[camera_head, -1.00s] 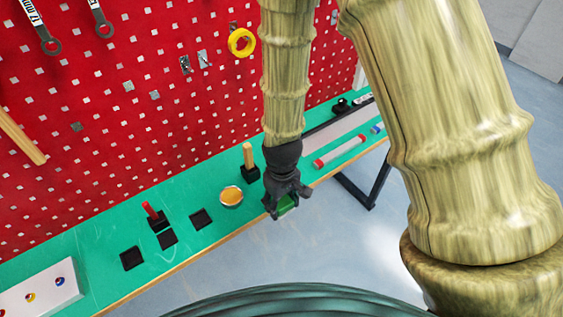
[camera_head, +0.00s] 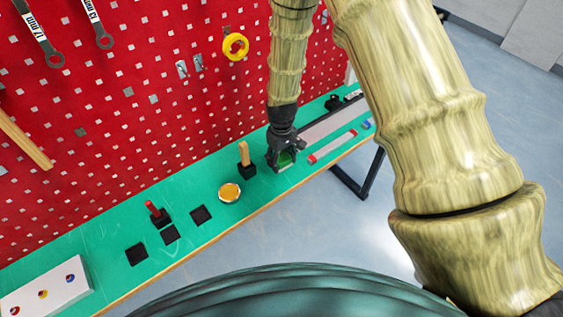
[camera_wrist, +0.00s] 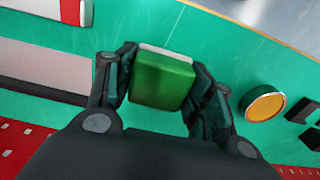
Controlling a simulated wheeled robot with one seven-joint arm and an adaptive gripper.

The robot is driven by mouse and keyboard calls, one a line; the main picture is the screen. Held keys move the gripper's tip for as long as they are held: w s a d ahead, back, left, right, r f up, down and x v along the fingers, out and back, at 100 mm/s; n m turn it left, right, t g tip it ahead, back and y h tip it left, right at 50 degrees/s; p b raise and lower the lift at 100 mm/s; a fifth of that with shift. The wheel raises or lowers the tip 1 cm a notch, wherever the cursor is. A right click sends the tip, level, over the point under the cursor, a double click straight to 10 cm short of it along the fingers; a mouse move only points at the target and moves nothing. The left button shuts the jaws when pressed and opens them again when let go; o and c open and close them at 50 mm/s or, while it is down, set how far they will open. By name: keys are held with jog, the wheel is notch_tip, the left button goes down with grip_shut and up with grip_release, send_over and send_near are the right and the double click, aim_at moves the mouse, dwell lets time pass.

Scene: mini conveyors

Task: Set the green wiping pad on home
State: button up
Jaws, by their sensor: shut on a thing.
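The green wiping pad (camera_wrist: 163,80) is a small green block with a pale layer on its far side. My gripper (camera_wrist: 165,88) is shut on it, one finger on each side, in the wrist view. In the head view my gripper (camera_head: 281,162) is over the green bench, right of a black block with a wooden peg, and the pad (camera_head: 286,157) shows small and partly hidden between the fingers. I cannot tell whether the pad touches the bench. No spot marked home can be made out.
A round orange-topped tin (camera_head: 229,193), a wooden peg in a black block (camera_head: 246,160), a red-handled piece (camera_head: 155,212) and black squares (camera_head: 136,254) stand left of my gripper. A grey conveyor strip (camera_head: 328,125) and a red-and-white bar (camera_head: 331,148) lie right. A red pegboard (camera_head: 120,120) rises behind.

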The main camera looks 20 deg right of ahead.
aim_at(281, 165)
jog(key=shift+f+p, duration=0.9)
jog(key=shift+f, duration=0.8)
jog(key=o, duration=1)
jog(key=shift+r, duration=0.1)
jog(key=shift+r+b, duration=2.1)
jog(key=shift+r, duration=3.85)
